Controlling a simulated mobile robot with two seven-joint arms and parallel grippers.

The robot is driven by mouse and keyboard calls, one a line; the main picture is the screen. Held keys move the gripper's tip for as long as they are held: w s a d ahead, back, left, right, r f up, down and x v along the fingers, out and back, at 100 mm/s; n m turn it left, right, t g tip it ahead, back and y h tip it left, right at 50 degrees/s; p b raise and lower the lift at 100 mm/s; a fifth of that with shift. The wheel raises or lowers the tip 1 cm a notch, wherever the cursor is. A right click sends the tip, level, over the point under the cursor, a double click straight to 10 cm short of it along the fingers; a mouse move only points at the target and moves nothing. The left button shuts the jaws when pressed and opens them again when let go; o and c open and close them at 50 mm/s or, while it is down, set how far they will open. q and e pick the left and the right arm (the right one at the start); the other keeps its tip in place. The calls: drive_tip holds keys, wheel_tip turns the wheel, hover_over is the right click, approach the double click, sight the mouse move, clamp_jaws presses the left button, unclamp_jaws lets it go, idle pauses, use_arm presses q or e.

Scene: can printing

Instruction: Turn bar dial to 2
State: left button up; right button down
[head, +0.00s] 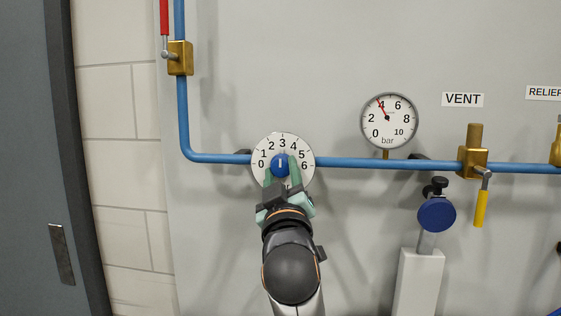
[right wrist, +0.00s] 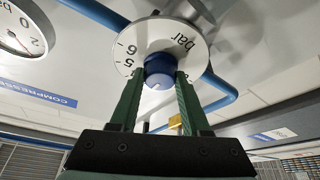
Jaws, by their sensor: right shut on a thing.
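The bar dial (head: 283,143) is a white round plate marked 0 to 6 on the blue pipe, with a blue knob (head: 280,160) at its centre. A short white mark on the knob points roughly up, near 3; the exact setting is hard to read. My right gripper (head: 281,173) reaches up from below, its green fingers on either side of the knob and shut on it. In the right wrist view the knob (right wrist: 158,70) sits between the two fingertips, with the dial plate (right wrist: 140,35) behind it. My left gripper is not in view.
A pressure gauge (head: 390,122) to the right has its red needle near 4. A brass vent valve (head: 473,160) with a yellow handle and a dark blue round part (head: 436,214) on a grey post stand further right. A brass valve (head: 180,58) with a red handle is at upper left.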

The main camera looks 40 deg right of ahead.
drive_tip(key=n+y, duration=0.1)
drive_tip(key=n, duration=0.1)
drive_tip(key=n+y, duration=0.1)
drive_tip(key=n, duration=0.1)
drive_tip(key=n+y, duration=0.1)
drive_tip(key=n, duration=0.2)
drive_tip(key=shift+s+d+r+t, duration=0.2)
drive_tip(key=shift+r+t, duration=0.05)
drive_tip(key=shift+t, duration=0.15)
drive_tip(key=shift+n, duration=0.3)
drive_tip(key=c, duration=0.7)
unclamp_jaws()
drive_tip(key=o, duration=0.3)
drive_tip(key=shift+w+d+f, duration=0.1)
drive_tip(key=shift+w, duration=0.05)
drive_tip(key=shift+o, duration=0.2)
drive_tip(key=shift+f, duration=0.1)
